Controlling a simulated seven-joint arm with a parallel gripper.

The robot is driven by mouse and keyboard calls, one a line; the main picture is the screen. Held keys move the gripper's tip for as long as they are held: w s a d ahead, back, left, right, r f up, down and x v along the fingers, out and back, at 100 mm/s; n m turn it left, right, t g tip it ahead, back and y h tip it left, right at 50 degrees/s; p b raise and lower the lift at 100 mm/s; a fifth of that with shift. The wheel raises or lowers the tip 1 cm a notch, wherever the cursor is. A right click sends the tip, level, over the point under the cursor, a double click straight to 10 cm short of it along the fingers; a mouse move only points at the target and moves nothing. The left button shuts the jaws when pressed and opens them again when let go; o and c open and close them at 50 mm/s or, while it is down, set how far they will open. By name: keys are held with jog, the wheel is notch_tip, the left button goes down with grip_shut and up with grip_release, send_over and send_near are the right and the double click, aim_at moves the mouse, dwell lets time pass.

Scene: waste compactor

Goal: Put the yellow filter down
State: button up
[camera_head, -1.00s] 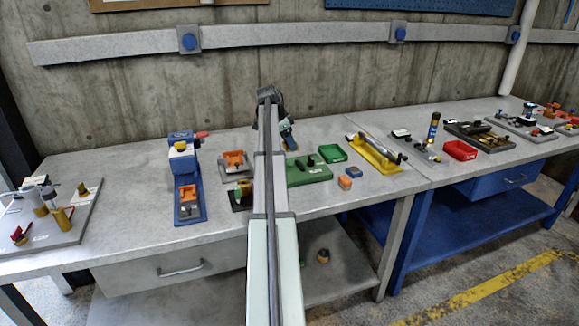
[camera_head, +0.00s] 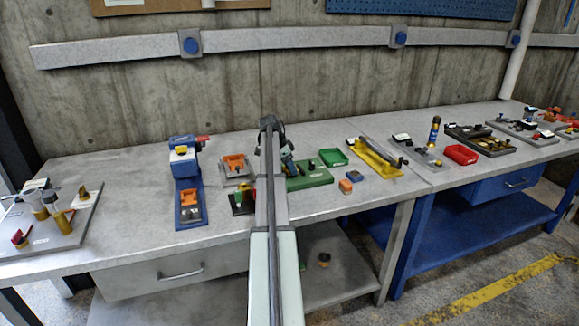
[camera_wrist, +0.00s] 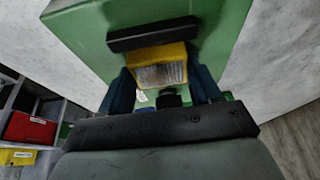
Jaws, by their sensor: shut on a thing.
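The yellow filter (camera_wrist: 160,68) is a block with a pale, ribbed face in the wrist view. My gripper (camera_wrist: 162,80) has its dark blue fingers on either side of the filter and is shut on it. Just beyond the filter are a black bar (camera_wrist: 152,35) and the green base (camera_wrist: 222,25); I cannot tell whether the filter touches them. In the head view my gripper (camera_head: 284,153) is low over the left end of the green base (camera_head: 318,178), partly behind my own arm. The filter cannot be made out there.
A green tray (camera_head: 333,157) stands behind the green base. A grey fixture with an orange part (camera_head: 236,168) and a blue machine (camera_head: 187,185) stand to the left.

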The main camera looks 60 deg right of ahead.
jog(key=shift+f, duration=0.15)
jog(key=o, duration=1.1)
jog(key=v, duration=1.2)
jog(key=shift+r, duration=0.2)
